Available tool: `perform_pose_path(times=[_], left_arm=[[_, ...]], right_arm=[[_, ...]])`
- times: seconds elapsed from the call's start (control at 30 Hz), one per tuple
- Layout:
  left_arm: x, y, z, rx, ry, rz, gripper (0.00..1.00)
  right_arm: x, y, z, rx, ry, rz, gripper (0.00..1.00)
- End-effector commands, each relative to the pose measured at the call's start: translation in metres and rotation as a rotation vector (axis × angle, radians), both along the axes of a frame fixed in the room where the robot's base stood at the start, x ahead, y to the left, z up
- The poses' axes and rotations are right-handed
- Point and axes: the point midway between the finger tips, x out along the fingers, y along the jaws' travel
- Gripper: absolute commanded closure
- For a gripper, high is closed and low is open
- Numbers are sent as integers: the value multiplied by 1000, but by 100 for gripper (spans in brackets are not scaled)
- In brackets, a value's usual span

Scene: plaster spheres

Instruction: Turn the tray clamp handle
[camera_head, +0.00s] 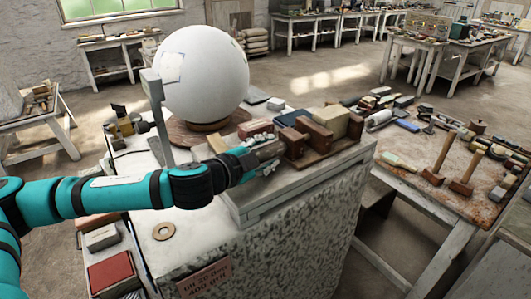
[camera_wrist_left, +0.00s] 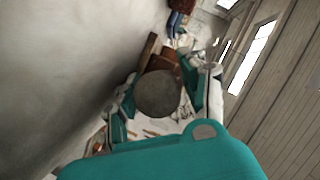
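My left gripper (camera_head: 266,155) reaches in from the left to the near left end of the tray (camera_head: 305,175) on the speckled stone block. Its fingers are spread apart, one above the other in the head view. A grey rounded piece (camera_head: 268,149), perhaps the clamp handle, lies between them. In the left wrist view a dark grey round face (camera_wrist_left: 158,94) sits between the fingers of the left gripper (camera_wrist_left: 165,88). I cannot tell whether the fingers touch it. The clamp's shape is mostly hidden by the gripper. My right gripper is not in view.
A large white sphere (camera_head: 205,72) on a round brown base stands just behind the arm. A grey upright post (camera_head: 158,115) stands left of it. Brown blocks (camera_head: 312,135) fill the tray's right part. A tool-covered table (camera_head: 400,175) is at the right.

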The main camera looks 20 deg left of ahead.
Motion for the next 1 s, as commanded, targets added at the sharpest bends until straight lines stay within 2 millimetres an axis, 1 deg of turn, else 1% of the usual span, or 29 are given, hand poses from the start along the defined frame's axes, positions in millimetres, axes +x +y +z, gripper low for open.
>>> perform_pose_path(times=[0.17, 0.4, 0.5, 0.6, 0.7, 1.0], left_arm=[[-8, 3, 2, -1, 1, 1, 57], [-44, 16, 10, 0, 3, 1, 57], [-57, 20, 14, 0, 3, 1, 57], [-64, 23, 16, 0, 2, 1, 57], [-67, 24, 17, 0, 1, 0, 57], [-67, 23, 17, 0, 1, 0, 57]], right_arm=[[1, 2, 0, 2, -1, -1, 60], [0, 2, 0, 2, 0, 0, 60], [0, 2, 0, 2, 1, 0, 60], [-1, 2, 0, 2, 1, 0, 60], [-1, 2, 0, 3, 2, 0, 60], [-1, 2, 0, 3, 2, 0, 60]])
